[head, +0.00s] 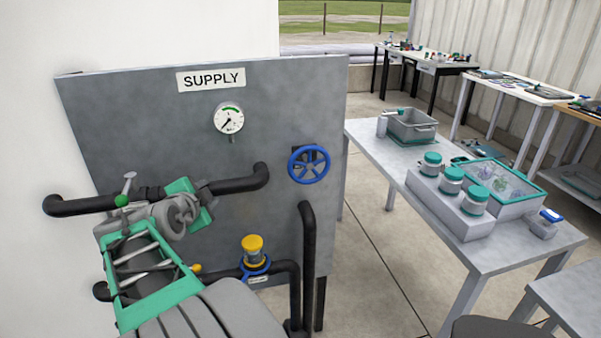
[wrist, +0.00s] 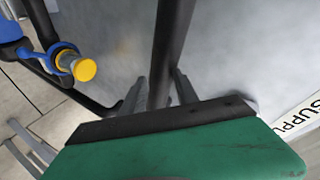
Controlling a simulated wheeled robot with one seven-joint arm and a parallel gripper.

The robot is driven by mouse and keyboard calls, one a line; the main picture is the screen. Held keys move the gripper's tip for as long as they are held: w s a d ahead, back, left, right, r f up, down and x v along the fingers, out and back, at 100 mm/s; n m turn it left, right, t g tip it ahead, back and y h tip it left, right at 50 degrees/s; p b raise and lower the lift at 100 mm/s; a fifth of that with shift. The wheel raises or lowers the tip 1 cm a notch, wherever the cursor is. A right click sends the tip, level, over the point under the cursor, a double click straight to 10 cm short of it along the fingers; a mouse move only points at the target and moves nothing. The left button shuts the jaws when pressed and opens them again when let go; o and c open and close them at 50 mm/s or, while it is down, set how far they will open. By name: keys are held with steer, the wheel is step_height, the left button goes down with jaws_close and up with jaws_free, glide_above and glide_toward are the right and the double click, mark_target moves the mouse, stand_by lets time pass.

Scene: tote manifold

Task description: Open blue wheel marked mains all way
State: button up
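A blue spoked wheel (head: 309,164) stands on the right part of the grey panel, in front of a dark plate; I can read no mark on it. My gripper (head: 204,189) is to the left of the wheel, in front of the black horizontal pipe (head: 240,181). In the wrist view its two grey fingers (wrist: 160,80) are apart, with a black pipe (wrist: 171,40) showing between them; I cannot tell whether they touch it. The blue wheel is not clearly seen in the wrist view.
A pressure gauge (head: 229,119) and a SUPPLY sign (head: 211,79) are above. A yellow-capped fitting with a blue ring (head: 253,262) is below, also in the wrist view (wrist: 84,69). A vertical pipe (head: 308,240) rises below the wheel. A grey table (head: 480,262) stands right.

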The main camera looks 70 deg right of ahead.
steer(key=s+d+m+g+h+b, duration=0.2)
steer(key=s+d+m+g+h, duration=0.1)
steer(key=s+d+m, duration=0.45)
steer(key=m+g+h+b, duration=0.2)
steer(key=m+g+h, duration=0.1)
steer(key=m+g, duration=0.25)
glide_toward(310, 148)
steer(key=d, duration=0.3)
steer(key=x, duration=0.2)
steer(key=p+x, duration=0.1)
steer(key=x, duration=0.1)
steer(key=p+x, duration=0.1)
steer(key=x, duration=0.1)
steer(key=shift+s+d+r, duration=0.1)
steer(key=shift+s+d, duration=0.15)
steer(key=shift+s, duration=0.15)
steer(key=shift+d+p, duration=0.3)
steer(key=shift+d, duration=0.25)
steer(key=shift+c, duration=0.5)
jaws_close()
